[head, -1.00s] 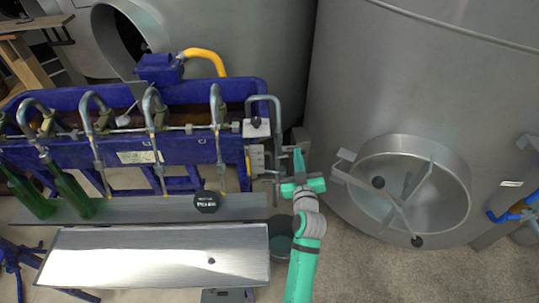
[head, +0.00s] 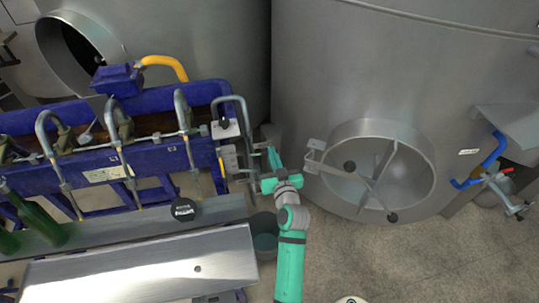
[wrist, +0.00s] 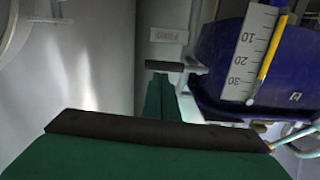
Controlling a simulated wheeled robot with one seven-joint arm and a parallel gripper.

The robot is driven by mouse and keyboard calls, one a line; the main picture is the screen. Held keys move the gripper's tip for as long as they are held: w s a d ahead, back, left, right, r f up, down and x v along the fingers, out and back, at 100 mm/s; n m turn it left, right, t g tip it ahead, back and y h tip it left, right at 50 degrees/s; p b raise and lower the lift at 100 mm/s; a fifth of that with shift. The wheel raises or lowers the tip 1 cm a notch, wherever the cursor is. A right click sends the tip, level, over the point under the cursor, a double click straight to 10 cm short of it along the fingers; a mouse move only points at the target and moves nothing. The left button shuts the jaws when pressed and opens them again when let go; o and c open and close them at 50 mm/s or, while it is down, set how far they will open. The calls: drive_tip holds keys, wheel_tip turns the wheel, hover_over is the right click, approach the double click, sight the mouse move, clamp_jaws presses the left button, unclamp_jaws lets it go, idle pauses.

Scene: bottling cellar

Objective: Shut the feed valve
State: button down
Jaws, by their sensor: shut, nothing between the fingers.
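In the wrist view a small pale plate (wrist: 168,35), apparently lettered FEED, is on a grey surface. A dark horizontal lever (wrist: 176,66) shows below it, just beyond my fingertips; I take it to be the feed valve's handle. My gripper (wrist: 160,82) is shut and empty. Its tips overlap the lever's lower edge in the picture, and I cannot tell whether they touch it. In the head view my gripper (head: 272,152) is beside the right end of the blue filling machine (head: 150,160). The valve's body is not clear there.
A large steel tank (head: 330,70) with a round hatch (head: 378,172) stands close at right. Green bottles (head: 35,222) stand at left on the machine's shelf. A bucket (head: 264,240) is below my arm.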

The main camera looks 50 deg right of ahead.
drive_tip(key=shift+f, duration=0.1)
drive_tip(key=s+a+r, duration=0.4)
drive_tip(key=s+a, duration=0.2)
drive_tip(key=s, duration=0.2)
drive_tip(key=shift+s+a+r, duration=0.25)
drive_tip(key=shift+s+r, duration=0.05)
drive_tip(key=shift+s, duration=0.05)
idle(0.8)
drive_tip(key=s+a+f+n+y, duration=0.1)
drive_tip(key=s+a+f, duration=0.1)
drive_tip(key=a+f, duration=0.35)
drive_tip(key=s+a+f+n+t+y, duration=0.1)
drive_tip(key=a+f+n+y, duration=0.1)
drive_tip(key=a, duration=0.7)
drive_tip(key=s+a+f+n+y, duration=0.1)
drive_tip(key=s+a+f, duration=0.15)
drive_tip(key=a, duration=0.55)
drive_tip(key=s+a+n+y, duration=0.2)
drive_tip(key=s+a+y, duration=0.1)
drive_tip(key=s+a, duration=0.4)
drive_tip(key=s+a+r+n+y, duration=0.1)
drive_tip(key=s+a+n+y, duration=0.1)
drive_tip(key=s+a, duration=0.5)
drive_tip(key=a+y, duration=0.1)
drive_tip(key=a, duration=0.5)
drive_tip(key=shift+a+r+t, duration=0.15)
drive_tip(key=shift+a+t, duration=0.05)
drive_tip(key=shift+t, duration=0.1)
